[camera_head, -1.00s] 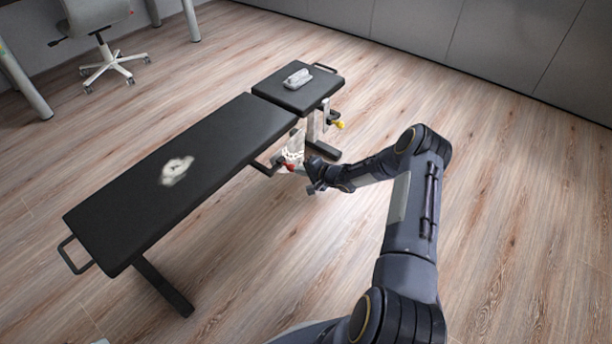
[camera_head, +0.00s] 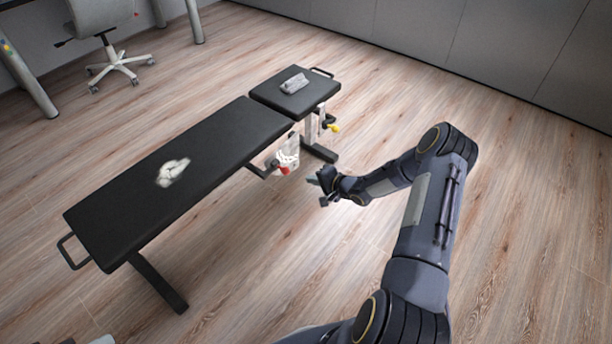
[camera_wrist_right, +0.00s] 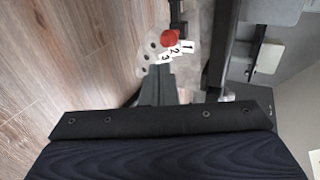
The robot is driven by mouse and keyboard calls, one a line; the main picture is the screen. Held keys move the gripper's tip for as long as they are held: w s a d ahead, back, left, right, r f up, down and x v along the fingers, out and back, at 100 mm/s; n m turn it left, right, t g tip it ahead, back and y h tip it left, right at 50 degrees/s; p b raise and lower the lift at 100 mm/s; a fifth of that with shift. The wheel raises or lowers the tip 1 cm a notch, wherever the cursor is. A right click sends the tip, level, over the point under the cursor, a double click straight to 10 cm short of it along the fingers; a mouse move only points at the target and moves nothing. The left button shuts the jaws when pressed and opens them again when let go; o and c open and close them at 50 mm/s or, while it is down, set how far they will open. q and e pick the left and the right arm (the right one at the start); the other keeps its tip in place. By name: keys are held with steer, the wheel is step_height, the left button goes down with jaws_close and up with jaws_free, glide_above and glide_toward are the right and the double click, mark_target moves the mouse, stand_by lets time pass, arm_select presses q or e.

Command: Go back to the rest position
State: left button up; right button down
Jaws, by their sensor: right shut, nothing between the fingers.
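My right gripper (camera_head: 318,190) is shut and empty, in the air to the right of a black weight bench (camera_head: 190,158). Its closed fingers also show in the right wrist view (camera_wrist_right: 157,88). A small gap separates it from the red knob (camera_head: 285,170) under the bench in the head view. The red knob also shows in the right wrist view (camera_wrist_right: 169,38), beside a pale plate with the numbers 1, 2 and 3 (camera_wrist_right: 175,53). My left gripper is not in view.
A white and dark item (camera_head: 172,172) lies on the long bench pad, and a grey folded item (camera_head: 294,83) on the short pad. A yellow knob (camera_head: 334,128) sits below the short pad. An office chair (camera_head: 115,62) stands at the back left. The wooden floor at right is clear.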

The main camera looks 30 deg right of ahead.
steer(key=p+v, duration=0.1)
steer(key=v, duration=0.4)
steer(key=s+a+r+n+g+h, duration=0.1)
steer(key=s+r+n+g+h, duration=0.15)
steer(key=r, duration=0.95)
steer(key=s+r+n+g+h, duration=0.1)
steer(key=s+r+n+h, duration=0.25)
steer(key=r, duration=0.75)
steer(key=s+a+r+n+g+y, duration=0.1)
steer(key=s+a+r+n+y, duration=0.1)
steer(key=s+a, duration=0.55)
steer(key=s+a+r+n+g+y, duration=0.1)
steer(key=s+a+r+n+y, duration=0.2)
steer(key=s, duration=0.7)
steer(key=s+a+r+n+g, duration=0.1)
steer(key=s+a+r, duration=0.1)
steer(key=s+a, duration=0.5)
step_height(320, 180, up, 27)
steer(key=d+p, duration=0.1)
steer(key=p, duration=2.6)
steer(key=shift+s, duration=0.35)
steer(key=shift+d, duration=0.1)
